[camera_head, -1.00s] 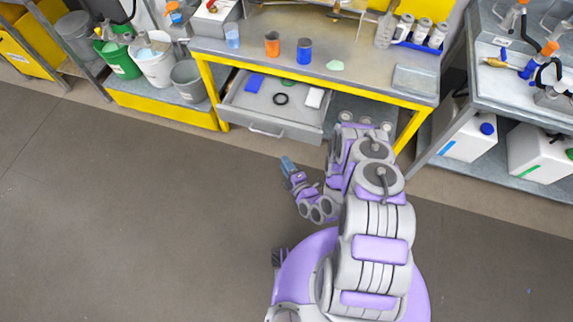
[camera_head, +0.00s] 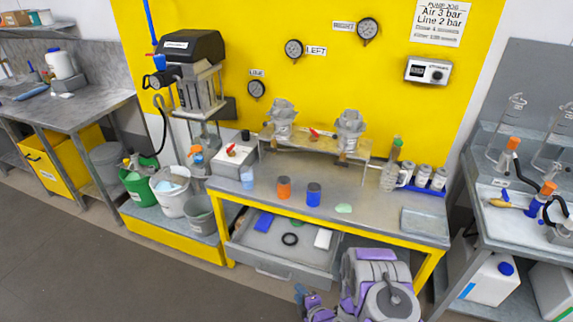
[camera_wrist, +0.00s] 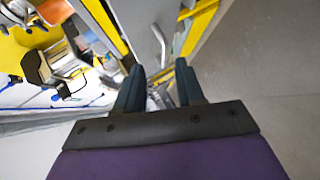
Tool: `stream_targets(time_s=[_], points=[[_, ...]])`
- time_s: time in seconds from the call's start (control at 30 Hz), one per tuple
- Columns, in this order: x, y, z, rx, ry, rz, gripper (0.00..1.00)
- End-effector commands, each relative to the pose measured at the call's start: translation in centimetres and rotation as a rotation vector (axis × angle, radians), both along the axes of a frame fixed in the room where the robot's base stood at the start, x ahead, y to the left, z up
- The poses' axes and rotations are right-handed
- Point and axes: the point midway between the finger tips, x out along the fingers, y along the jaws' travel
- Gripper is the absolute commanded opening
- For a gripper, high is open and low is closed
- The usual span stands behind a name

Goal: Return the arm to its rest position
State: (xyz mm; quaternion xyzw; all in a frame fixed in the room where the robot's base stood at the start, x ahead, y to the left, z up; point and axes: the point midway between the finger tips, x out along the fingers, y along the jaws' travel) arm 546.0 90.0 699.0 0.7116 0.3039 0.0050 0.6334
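My arm, grey and purple, is folded in front of the metal bench in the head view. My gripper (camera_head: 301,292) is low in that view, in front of the open drawer (camera_head: 272,266), and only partly in frame. In the wrist view my gripper (camera_wrist: 160,78) has its two dark blue fingers apart, with nothing held between them. The fingers point toward a blurred tangle of grey metal and yellow parts. I cannot tell from this view how far away these are.
The drawer stands out under the bench (camera_head: 345,222), holding a blue block (camera_head: 264,222), a black ring (camera_head: 290,239) and a white block (camera_head: 323,238). Buckets, one green (camera_head: 139,190), stand to the left. A second bench (camera_head: 500,222) is at the right. The floor at left front is clear.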

Motion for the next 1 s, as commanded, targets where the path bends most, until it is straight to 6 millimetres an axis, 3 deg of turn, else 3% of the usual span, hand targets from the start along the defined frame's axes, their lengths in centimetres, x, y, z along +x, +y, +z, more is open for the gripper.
stream_targets(time_s=[0.17,0.47,0.77,1.0], points=[[2.7,-2.1,2.8,-0.027,0.125,-0.04,0.38],[5.0,-6.0,8.5,-0.05,0.338,-0.184,0.38],[4.2,-9.7,15.6,-0.034,0.534,-0.398,0.38],[1.6,-12.0,21.8,0.012,0.674,-0.601,0.38]])
